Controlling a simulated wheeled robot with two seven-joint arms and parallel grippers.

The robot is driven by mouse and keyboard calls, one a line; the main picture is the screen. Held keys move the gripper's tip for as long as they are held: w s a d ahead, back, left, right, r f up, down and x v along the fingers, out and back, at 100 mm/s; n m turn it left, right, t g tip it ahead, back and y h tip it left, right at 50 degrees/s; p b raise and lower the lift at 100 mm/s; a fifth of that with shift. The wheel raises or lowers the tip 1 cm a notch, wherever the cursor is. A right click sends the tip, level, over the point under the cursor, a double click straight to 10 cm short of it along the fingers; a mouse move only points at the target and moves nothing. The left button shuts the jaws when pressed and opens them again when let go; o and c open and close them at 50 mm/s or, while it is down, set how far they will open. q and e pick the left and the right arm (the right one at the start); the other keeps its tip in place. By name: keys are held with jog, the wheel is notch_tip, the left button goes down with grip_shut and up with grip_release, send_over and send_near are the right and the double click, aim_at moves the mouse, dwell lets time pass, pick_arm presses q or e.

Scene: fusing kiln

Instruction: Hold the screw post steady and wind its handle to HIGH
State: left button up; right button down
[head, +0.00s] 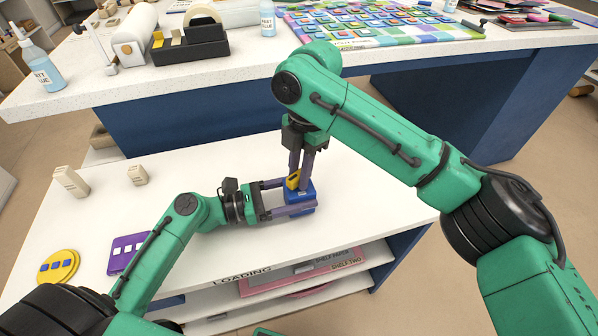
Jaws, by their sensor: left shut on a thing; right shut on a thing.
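The screw post shows as a blue block (304,191) standing on the white table, with a yellow handle (292,180) at its top. My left gripper (290,198) reaches in level from the left and is shut on the blue block, one finger on its far side and one on its near side. My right gripper (301,170) points down from above and is shut on the yellow handle. The fingers hide part of the handle and block. I cannot read a HIGH mark or the handle's setting.
The white table (370,190) is clear right of the post. A yellow disc (58,267) and a purple tile (127,252) lie front left. Shelves (310,268) sit under the front edge. A speckled counter (240,72) stands behind.

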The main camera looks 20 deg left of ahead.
aim_at(298, 176)
jog(key=shift+n, duration=1.2)
jog(key=shift+n+h, duration=0.4)
jog(key=shift+n, duration=0.6)
jog(key=n, duration=0.3)
jog(key=c, duration=0.7)
grip_release()
jog(key=shift+c, duration=0.2)
jog(key=shift+r, duration=2.55)
jog(key=o, duration=0.6)
jog(key=shift+c, duration=0.2)
